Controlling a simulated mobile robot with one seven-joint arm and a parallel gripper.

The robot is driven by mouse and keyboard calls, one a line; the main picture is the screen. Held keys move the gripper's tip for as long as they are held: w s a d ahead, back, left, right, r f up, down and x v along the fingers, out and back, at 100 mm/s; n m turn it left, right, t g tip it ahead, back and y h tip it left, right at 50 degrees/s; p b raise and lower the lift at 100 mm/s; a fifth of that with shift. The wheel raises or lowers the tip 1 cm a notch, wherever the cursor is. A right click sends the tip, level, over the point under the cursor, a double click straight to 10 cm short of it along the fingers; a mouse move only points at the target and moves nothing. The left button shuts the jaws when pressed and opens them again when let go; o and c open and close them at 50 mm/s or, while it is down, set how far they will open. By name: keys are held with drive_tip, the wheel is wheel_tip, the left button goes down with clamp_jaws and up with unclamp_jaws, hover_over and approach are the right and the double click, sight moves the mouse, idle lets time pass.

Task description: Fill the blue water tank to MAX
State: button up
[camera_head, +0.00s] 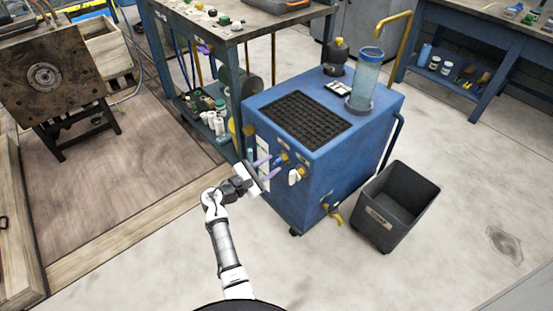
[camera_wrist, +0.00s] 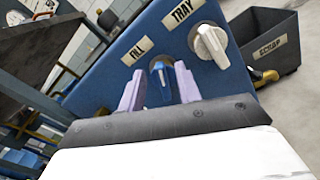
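The blue water tank (camera_head: 318,178) is a boxy cart with a black grate on top. A clear cylinder (camera_head: 366,82) with bluish contents stands at its back right corner; I cannot read a MAX mark. In the wrist view a blue-handled valve (camera_wrist: 161,75) sits beside the FILL label (camera_wrist: 139,50). My gripper (camera_head: 268,168) is at the tank's front face. In the wrist view its two lavender fingers (camera_wrist: 160,92) stand open, one on each side of the blue handle, with small gaps visible. A white knob (camera_wrist: 209,43) sits by the TRAY label (camera_wrist: 181,11), right of the fingers.
A dark SCRAP bin (camera_head: 397,205) stands right of the tank. A yellow tap (camera_head: 335,214) sticks out low on the front. A workbench with shelves (camera_head: 213,110) is behind left. A heavy mould plate (camera_head: 45,75) stands at far left. The floor at front right is clear.

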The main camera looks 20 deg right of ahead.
drive_tip(key=p+v, duration=0.2)
drive_tip(key=v, duration=0.8)
idle(7.0)
